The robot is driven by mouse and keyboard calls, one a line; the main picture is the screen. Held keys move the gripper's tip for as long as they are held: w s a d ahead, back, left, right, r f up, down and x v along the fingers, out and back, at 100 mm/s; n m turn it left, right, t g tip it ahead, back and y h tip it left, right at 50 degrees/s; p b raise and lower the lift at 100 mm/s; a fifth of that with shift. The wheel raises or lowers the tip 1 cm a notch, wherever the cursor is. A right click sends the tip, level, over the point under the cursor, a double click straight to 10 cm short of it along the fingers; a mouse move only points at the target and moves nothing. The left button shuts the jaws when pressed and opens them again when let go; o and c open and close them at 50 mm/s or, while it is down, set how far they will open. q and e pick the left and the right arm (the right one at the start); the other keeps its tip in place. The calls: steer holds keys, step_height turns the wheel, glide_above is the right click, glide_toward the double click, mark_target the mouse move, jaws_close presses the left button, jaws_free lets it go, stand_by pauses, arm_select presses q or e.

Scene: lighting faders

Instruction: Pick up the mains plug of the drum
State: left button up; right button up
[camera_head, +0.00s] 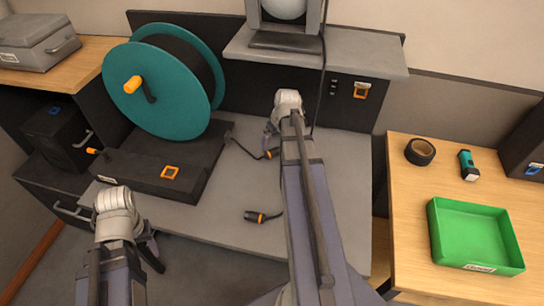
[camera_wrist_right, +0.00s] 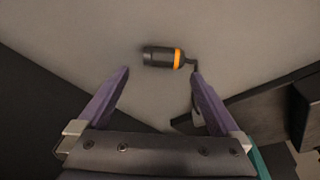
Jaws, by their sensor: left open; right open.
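The teal cable drum (camera_head: 150,90) with an orange handle stands on a black base at the back left of the grey bench. A short dark cable runs right from the base to a black plug with an orange band (camera_head: 272,154), lying on the bench. My right gripper (camera_head: 268,136) is open above this plug. In the right wrist view the plug (camera_wrist_right: 162,57) lies just ahead of the fingertips of my right gripper (camera_wrist_right: 160,73), not held. My left gripper (camera_head: 153,252) is open and empty at the front left, away from the plug.
A second black-and-orange connector (camera_head: 256,216) lies nearer the front of the grey bench (camera_head: 210,225). A dark panel stands behind. The wooden table at right holds a green tray (camera_head: 475,235), a tape roll (camera_head: 420,151) and a small teal-and-black item (camera_head: 467,165).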

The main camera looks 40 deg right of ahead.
mark_target(272, 149)
steer(key=shift+a+b+x, duration=0.15)
steer(key=shift+b+x, duration=1.15)
steer(key=shift+x, duration=0.15)
steer(key=shift+a+b+x, duration=0.1)
steer(key=shift+b+x, duration=1.15)
steer(key=shift+x, duration=0.2)
steer(key=shift+s, duration=0.15)
steer(key=shift+r, duration=0.1)
steer(key=c, duration=1.4)
steer(key=shift+o, duration=0.2)
steer(key=shift+r, duration=0.1)
step_height(272, 149, up, 10)
steer(key=p, duration=1)
